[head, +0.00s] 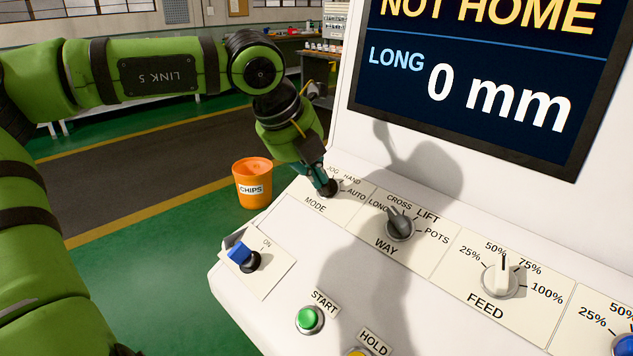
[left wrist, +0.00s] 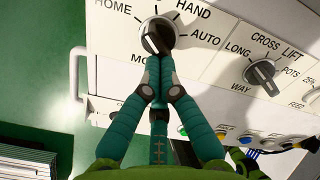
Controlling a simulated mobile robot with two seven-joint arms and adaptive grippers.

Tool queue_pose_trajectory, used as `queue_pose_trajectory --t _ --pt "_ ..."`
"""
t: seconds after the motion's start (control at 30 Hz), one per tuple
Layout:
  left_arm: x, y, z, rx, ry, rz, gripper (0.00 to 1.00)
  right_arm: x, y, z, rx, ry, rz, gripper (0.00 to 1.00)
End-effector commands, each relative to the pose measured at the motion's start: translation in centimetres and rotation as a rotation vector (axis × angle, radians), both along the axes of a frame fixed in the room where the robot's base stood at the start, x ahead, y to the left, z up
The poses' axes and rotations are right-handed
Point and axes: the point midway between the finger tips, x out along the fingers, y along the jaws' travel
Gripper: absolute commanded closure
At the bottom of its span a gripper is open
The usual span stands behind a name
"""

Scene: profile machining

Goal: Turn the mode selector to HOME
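The mode selector (left wrist: 158,36) is a dark round knob with a light mark, on a white label plate on the sloping panel. In the left wrist view its HOME label is at upper left, HAND and AUTO to the right. My left gripper (head: 328,188) is at this knob; in the left wrist view its teal fingers (left wrist: 160,66) close in on the knob's near side and look shut on it. The fingers partly hide the knob, and I cannot tell exactly which label it points to. The screen (head: 480,80) reads NOT HOME, LONG 0 mm.
Right of the mode selector are the WAY knob (head: 400,226) and FEED knob (head: 500,279). A blue ON switch (head: 242,255), green START button (head: 309,319) and yellow HOLD button (head: 357,352) are nearer. An orange CHIPS bucket (head: 253,184) stands on the floor behind.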

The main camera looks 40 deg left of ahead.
Motion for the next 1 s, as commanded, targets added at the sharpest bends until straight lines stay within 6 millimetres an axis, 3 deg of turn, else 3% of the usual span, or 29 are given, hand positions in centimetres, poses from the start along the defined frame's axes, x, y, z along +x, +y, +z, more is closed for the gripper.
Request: queue_pose_trajectory --t 0.03,0.67,0.73,0.8,1.0 --pt "0.1 -0.1 -1.0 -0.015 0.004 0.012 1.0 0.0 0.0 -0.7 0.0 0.0 0.0 1.0" --pt "0.4 -0.4 -0.8 -0.173 0.017 0.305 1.0 0.1 0.0 -4.3 0.001 0.0 0.001 1.0" --pt "0.4 -0.4 -0.6 -0.173 0.017 0.3 0.7 0.1 0.1 -4.0 0.001 0.0 0.001 1.0" --pt "0.3 -0.5 -0.6 -0.173 0.019 0.299 0.57 0.1 0.1 -4.0 0.001 0.0 0.0 1.0" --pt "0.3 -0.5 -0.6 -0.174 0.019 0.299 0.57 0.0 0.2 -4.0 0.002 0.0 -0.001 1.0"
